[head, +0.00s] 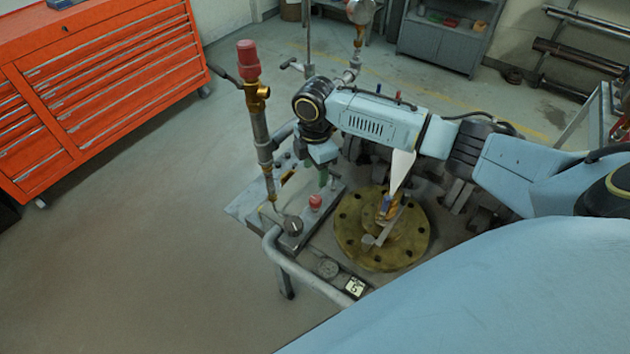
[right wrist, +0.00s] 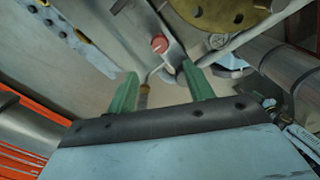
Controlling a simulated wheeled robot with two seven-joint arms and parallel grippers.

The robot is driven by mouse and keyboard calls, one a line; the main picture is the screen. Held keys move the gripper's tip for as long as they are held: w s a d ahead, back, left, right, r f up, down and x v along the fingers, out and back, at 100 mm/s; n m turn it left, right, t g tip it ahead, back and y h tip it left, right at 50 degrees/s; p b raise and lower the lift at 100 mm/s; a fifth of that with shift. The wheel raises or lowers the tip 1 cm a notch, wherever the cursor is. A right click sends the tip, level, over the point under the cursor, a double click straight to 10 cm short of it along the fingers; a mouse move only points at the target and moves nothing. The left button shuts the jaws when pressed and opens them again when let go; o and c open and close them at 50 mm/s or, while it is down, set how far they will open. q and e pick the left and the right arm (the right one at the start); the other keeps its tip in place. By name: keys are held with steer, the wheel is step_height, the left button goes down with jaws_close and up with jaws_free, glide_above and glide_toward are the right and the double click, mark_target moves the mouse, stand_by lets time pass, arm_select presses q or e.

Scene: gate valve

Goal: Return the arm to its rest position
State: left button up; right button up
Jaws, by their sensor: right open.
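My right arm (head: 375,117) comes in from the right and bends down at a dark joint over the workbench. My right gripper (head: 323,178) points down beside the red-capped fitting, partly hidden by its own wrist. Its two green fingers stand apart with nothing between them in the right wrist view (right wrist: 160,88). The round brass flange (head: 350,235) of the valve lies on the bench to the right of the gripper. It also shows at the top of the right wrist view (right wrist: 215,14). My left gripper is not visible.
A tall pipe with a red top (head: 248,60) stands at the bench's left side. A grey rail (head: 277,258) runs along the front corner. A red tool cabinet (head: 100,90) stands at the left. The floor between cabinet and bench is clear.

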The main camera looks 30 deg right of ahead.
steer(key=shift+r, duration=1.1)
